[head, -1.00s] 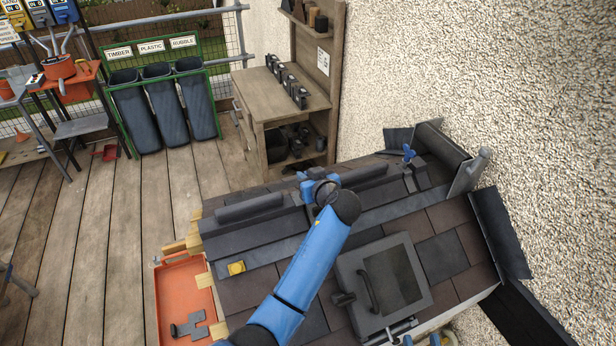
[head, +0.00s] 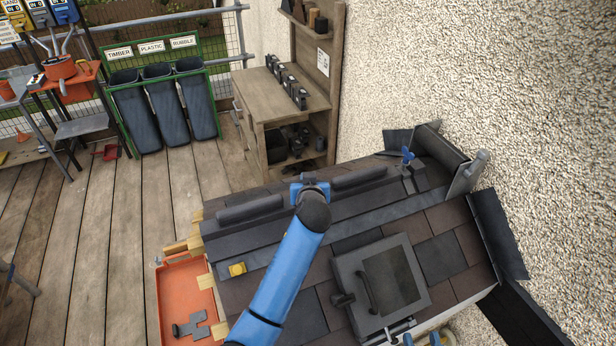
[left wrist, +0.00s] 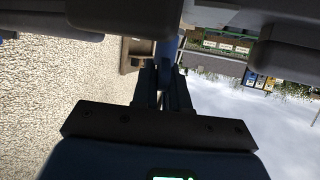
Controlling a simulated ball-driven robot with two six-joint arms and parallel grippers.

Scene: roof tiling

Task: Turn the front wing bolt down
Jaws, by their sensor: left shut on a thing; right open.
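My left arm reaches up from the bottom of the head view to the roof ridge. Its gripper (left wrist: 166,78) is shut on the blue front wing bolt (left wrist: 168,50), as the left wrist view shows. In the head view my wrist covers most of the bolt and the fingers. The bolt stands at the gap between two dark ridge pieces, the nearer one (head: 250,210) and the farther one (head: 358,178). A second blue wing bolt (head: 407,154) stands upright farther along the ridge. My right gripper (head: 421,341) is open at the bottom edge, with only its tips showing.
A roof window (head: 388,284) with a handle lies on the near slope. An orange tray (head: 182,292) lies left of the roof. A pebbled wall (head: 480,80) bounds the right. A wooden bench (head: 268,95) stands behind.

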